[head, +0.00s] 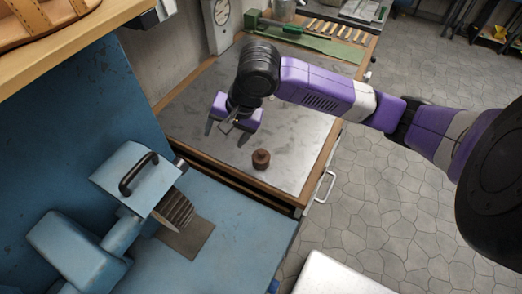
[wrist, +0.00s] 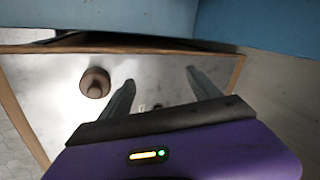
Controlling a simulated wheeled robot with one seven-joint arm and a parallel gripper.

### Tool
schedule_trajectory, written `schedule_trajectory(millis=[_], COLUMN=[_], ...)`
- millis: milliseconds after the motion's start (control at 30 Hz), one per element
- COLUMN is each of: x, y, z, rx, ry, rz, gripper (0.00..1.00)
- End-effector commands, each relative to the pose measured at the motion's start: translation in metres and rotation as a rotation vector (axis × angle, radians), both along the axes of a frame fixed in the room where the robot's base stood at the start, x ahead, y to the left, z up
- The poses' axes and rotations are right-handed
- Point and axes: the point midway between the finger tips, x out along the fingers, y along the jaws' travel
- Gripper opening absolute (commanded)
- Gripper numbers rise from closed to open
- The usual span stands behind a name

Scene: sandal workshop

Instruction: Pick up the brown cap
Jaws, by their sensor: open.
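The brown cap (head: 261,159) is small and round with a narrower top. It stands on the metal-topped bench (head: 290,125), near its front edge in the head view. It also shows in the wrist view (wrist: 95,83), left of the fingers. My gripper (head: 226,136) is open and empty above the bench, to the left of the cap and a little farther back in the head view. In the wrist view its two fingers (wrist: 158,88) point toward the bench top, with the cap outside them. Nothing hides the cap.
A blue machine (head: 125,180) with a black handle stands at the lower left, beside the bench. A green-handled tool (head: 280,27) and a green board (head: 315,44) lie at the back. A dial scale (head: 220,20) stands at the back left. The bench top around the cap is clear.

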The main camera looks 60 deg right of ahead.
Motion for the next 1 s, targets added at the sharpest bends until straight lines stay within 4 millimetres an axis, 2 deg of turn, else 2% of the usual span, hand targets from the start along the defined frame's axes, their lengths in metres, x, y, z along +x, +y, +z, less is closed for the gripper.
schedule_trajectory(millis=[100, 200, 333, 467, 767, 1000], x=[-0.031, -0.055, -0.073, -0.08, -0.082, -0.085], y=[-0.015, -0.024, -0.031, -0.033, -0.035, -0.036], z=[-0.001, 0.001, 0.005, 0.0, -0.03, -0.063], rx=[0.063, 0.081, 0.083, 0.083, 0.081, 0.08], ry=[0.178, 0.288, 0.37, 0.401, 0.401, 0.401], rz=[-0.267, -0.444, -0.582, -0.634, -0.637, -0.636], gripper=[0.72, 0.72, 0.72, 0.72, 0.72, 0.72])
